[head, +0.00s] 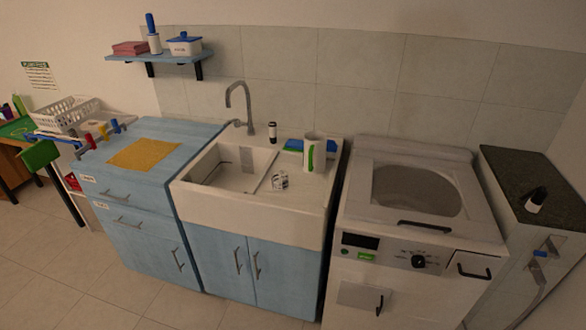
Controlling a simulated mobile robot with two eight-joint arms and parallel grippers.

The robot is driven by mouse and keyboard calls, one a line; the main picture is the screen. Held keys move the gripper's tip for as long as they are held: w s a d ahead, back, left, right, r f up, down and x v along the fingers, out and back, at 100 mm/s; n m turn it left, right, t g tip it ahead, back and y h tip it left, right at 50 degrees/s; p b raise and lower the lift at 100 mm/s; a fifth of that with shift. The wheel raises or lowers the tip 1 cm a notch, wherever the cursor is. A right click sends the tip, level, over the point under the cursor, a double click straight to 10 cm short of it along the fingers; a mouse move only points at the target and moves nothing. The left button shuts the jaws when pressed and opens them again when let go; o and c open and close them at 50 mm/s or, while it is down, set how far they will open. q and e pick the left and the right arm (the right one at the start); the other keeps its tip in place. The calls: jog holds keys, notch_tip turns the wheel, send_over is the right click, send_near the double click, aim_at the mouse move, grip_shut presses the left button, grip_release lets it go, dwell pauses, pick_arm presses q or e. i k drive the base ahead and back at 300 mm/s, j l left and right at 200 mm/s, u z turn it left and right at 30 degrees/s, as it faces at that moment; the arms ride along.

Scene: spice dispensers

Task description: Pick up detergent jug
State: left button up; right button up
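A white upright container with a green mark on its side (314,152) stands at the back right of the sink's white counter, close to the washing machine. It is the thing that looks most like the detergent jug, but its handle and label are too small to make out. Neither of my grippers shows in the head view.
A blue item (295,146), a small dark bottle (272,132) and a small white patterned item (280,181) are near it on the sink unit (245,219). The tap (239,105) rises behind the basin. The washing machine (415,270) stands right of the sink. A yellow cloth (145,153) lies on the blue cabinet. The floor in front is clear.

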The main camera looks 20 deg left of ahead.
aim_at(314, 156)
jog(key=i+j+z, duration=0.1)
jog(key=z, duration=0.35)
jog(key=i+j+z, duration=0.1)
jog(key=z, duration=0.35)
jog(key=i+j+z, duration=0.15)
jog(key=j, duration=0.2)
jog(key=i+j+z, duration=0.15)
jog(key=j, duration=0.15)
jog(key=i+j+z, duration=0.1)
jog(key=j, duration=0.25)
